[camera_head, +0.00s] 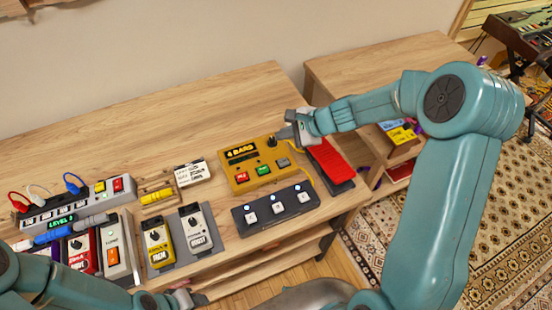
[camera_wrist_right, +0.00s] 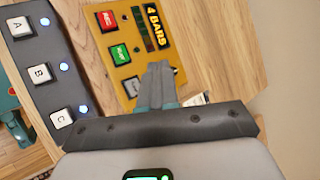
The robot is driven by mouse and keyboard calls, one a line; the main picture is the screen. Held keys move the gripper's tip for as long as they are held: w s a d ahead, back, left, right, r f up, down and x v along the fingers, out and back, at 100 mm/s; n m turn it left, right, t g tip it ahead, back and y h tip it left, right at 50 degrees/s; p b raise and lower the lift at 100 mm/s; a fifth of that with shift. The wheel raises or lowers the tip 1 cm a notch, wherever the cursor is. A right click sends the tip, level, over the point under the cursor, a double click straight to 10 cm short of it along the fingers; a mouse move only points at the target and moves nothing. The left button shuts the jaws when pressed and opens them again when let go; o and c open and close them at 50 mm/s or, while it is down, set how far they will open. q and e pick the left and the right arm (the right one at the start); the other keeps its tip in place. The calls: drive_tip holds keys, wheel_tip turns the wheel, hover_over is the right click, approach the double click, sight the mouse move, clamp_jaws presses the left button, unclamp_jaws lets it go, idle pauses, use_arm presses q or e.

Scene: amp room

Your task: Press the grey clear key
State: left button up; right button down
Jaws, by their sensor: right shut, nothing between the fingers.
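The yellow box (camera_head: 240,182) has a "4 BARS" display, a black knob, a red key (camera_head: 242,177), a green key (camera_head: 263,170) and the grey key (camera_head: 283,162) at its right end. My right gripper (camera_head: 284,134) is shut and empty, above the box's back right corner near the knob. In the right wrist view the shut fingers (camera_wrist_right: 158,72) stand just beside the grey key (camera_wrist_right: 131,88) and partly cover the box's end. They look apart from the key. My left gripper (camera_head: 188,298) is low at the bottom edge, its jaws unclear.
A dark pedal with white A, B, C keys (camera_head: 277,209) sits in front of the box. A red pedal (camera_head: 331,162) lies right of it. The wood behind the box is clear.

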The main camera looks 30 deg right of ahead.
drive_tip(key=d, duration=0.1)
drive_tip(key=b, duration=0.7)
hover_over(286, 163)
wheel_tip(286, 163, down, 8)
drive_tip(key=shift+f, duration=0.15)
drive_tip(key=shift+d+f+b, duration=0.1)
drive_tip(key=shift+f+b, duration=0.15)
drive_tip(key=shift+b, duration=0.05)
drive_tip(key=shift+s, duration=0.1)
use_arm(q)
wheel_tip(286, 163, down, 8)
drive_tip(key=shift+s+d+r, duration=0.2)
drive_tip(key=shift+s+d, duration=0.1)
drive_tip(key=shift+d, duration=0.05)
